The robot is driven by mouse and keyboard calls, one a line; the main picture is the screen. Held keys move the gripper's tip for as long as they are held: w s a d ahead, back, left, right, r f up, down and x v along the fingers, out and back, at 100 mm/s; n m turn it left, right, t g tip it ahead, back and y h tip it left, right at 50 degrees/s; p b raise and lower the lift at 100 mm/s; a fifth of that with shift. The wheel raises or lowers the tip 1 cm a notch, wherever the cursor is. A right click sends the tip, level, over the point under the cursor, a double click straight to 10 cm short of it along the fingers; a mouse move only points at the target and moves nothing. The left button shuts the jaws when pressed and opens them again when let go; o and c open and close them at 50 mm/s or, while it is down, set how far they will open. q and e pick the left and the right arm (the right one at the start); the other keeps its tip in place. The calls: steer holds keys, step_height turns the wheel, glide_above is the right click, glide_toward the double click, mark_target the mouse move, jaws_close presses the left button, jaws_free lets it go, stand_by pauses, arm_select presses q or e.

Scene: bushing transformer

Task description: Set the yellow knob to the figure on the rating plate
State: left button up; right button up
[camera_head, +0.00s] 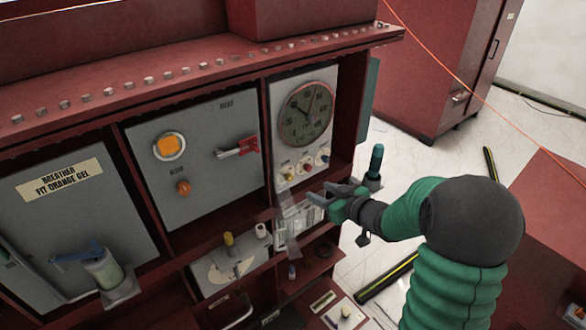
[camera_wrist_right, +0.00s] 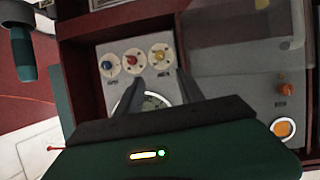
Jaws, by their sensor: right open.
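A small yellow knob (camera_head: 288,177) sits at the left end of a row of three below the round dial gauge. In the right wrist view the yellow knob (camera_wrist_right: 158,56) is on a pale round scale, beyond my fingers. A second yellow knob (camera_head: 229,239) stands on a grey box with a pale arc scale, lower down. My right gripper (camera_head: 318,194) is open and empty, in front of the gauge panel and below the knob row. The right wrist view shows its two fingers (camera_wrist_right: 159,88) apart. I cannot make out a rating plate. My left gripper is out of view.
Red knob (camera_head: 307,167) and blue knob (camera_head: 325,159) are close beside the yellow one. A clear flap (camera_head: 294,215) hangs near my right fingers. A red-handled switch (camera_head: 238,148) projects from the middle panel. A teal-handled post (camera_head: 375,162) stands right of the cabinet.

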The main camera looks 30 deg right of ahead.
mark_target(291, 178)
steer(key=p+x, duration=0.1)
steer(key=x, duration=1.5)
steer(key=shift+w+f+p, duration=0.1)
steer(key=shift+w+p, duration=0.05)
steer(key=shift+p, duration=0.2)
jaws_close()
